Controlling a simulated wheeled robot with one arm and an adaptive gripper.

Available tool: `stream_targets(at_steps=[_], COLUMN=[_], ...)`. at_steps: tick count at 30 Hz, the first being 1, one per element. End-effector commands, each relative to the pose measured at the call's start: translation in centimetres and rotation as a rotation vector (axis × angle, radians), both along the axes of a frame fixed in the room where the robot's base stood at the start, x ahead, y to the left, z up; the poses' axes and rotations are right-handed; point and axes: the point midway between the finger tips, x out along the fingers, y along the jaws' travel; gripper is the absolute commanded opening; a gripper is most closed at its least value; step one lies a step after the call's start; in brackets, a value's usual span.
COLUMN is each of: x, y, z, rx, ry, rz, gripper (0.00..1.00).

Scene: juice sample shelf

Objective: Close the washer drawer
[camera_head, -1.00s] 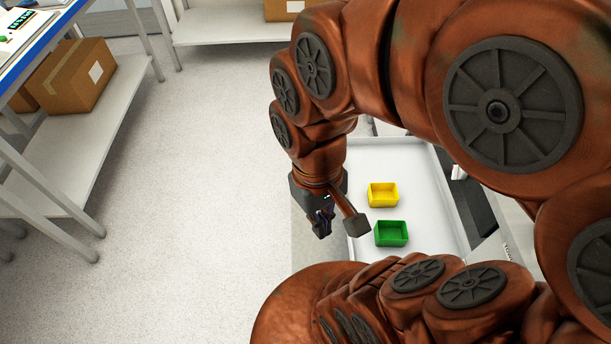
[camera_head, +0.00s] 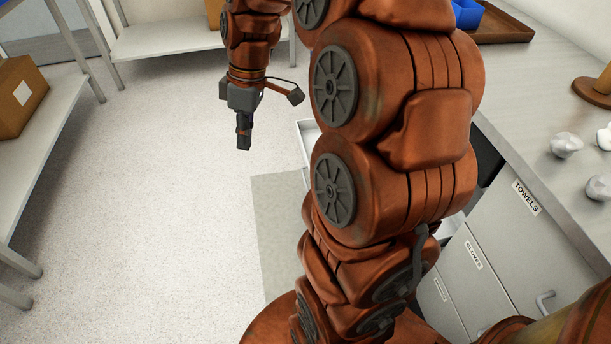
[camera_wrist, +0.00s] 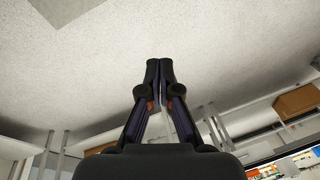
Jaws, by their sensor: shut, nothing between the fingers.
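An open white drawer (camera_head: 305,133) juts out from the counter; only its front corner shows in the head view, past my arm. Its inside and label are hidden, so I cannot read whether it is the washer drawer. My gripper (camera_head: 243,146) hangs pointing down over the floor, left of the drawer's visible corner and apart from it in the picture. In the wrist view my gripper (camera_wrist: 160,64) has its two fingers together and nothing between them, with floor beyond.
The grey counter (camera_head: 535,95) has closed drawers below, including one marked TOWELS (camera_head: 527,198) and one marked GLOVES (camera_head: 473,255). Shelves stand at the left and back, with a cardboard box (camera_head: 14,98). Open floor (camera_head: 150,190) lies between.

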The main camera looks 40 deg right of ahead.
Motion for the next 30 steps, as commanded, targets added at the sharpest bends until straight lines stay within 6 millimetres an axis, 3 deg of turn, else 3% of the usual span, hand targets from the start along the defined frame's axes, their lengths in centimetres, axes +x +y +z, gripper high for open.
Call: stream_targets(at_steps=[1,9,15,18,24,30], x=[1.1,5.0,5.9,6.0,5.9,6.2], y=[-1.7,-10.6,-17.3,-19.7,-22.0,-21.7], z=[-2.9,-10.5,-15.6,-17.4,-18.7,-20.4], rx=[0.011,0.040,0.034,0.029,0.017,0.017], ry=[-0.018,-0.144,-0.226,-0.250,-0.278,-0.280], rz=[0.019,0.159,0.241,0.271,0.301,0.304], gripper=[0.00,0.00,0.00,0.00,0.00,0.00])
